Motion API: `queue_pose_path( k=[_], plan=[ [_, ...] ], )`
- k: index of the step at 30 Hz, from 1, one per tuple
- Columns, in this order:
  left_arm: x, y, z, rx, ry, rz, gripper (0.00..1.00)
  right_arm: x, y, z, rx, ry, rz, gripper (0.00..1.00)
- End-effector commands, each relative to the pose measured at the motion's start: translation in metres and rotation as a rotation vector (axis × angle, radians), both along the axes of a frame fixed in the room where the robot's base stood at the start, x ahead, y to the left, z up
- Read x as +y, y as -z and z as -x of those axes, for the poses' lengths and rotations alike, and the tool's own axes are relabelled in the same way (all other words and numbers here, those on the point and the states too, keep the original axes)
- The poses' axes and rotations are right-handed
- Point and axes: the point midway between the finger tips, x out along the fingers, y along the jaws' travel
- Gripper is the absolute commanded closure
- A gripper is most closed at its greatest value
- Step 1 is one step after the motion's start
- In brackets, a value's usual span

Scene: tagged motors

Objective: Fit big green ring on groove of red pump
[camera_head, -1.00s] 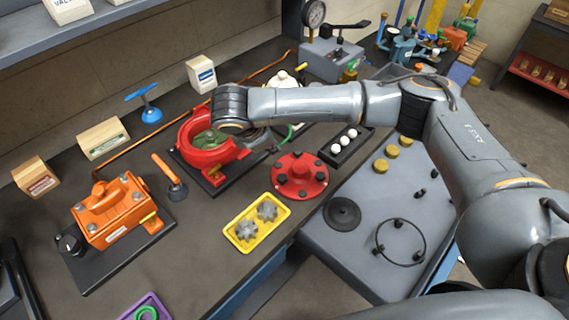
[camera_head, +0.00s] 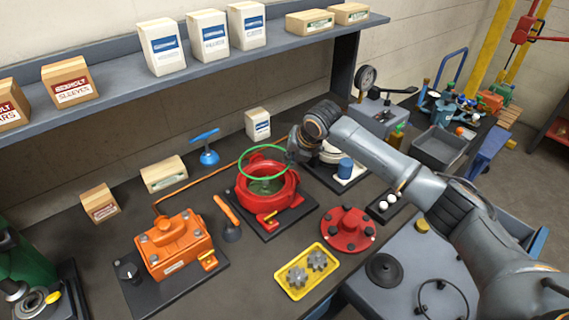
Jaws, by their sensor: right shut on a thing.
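The big green ring (camera_head: 241,160) is above the red pump (camera_head: 290,197), roughly level and overlapping its opening in the head view. My right gripper (camera_head: 291,152) is shut on the ring's right side, and its fingers are small and partly hidden by the wrist. The pump stands open on a dark base plate, with a greenish interior and a yellow part at its front. Its groove cannot be made out clearly beneath the ring. The ring appears apart from the pump's rim. My left gripper is not in view.
An orange pump (camera_head: 172,243) and an orange-handled tool (camera_head: 228,212) stand left of the red pump. A red round cover (camera_head: 347,230) and a yellow tray (camera_head: 307,270) with gears lie in front right. A shelf (camera_head: 190,75) with boxes runs behind.

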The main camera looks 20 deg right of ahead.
Motion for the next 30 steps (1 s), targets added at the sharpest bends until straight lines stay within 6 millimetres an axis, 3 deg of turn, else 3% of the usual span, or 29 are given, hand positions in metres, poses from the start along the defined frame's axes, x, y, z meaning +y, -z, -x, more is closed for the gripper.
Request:
queue_pose_path(
  k=[8,21,30],
  plan=[
    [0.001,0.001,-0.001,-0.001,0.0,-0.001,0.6,-0.008,0.004,-0.005,0.001,-0.06,0.001,1.0],
    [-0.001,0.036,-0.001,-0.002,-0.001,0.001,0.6,-0.008,0.042,-0.005,0.0,-0.062,0.0,1.0],
    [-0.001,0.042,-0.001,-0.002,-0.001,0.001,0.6,-0.008,0.048,-0.005,-0.001,-0.061,0.0,1.0]
  ],
)
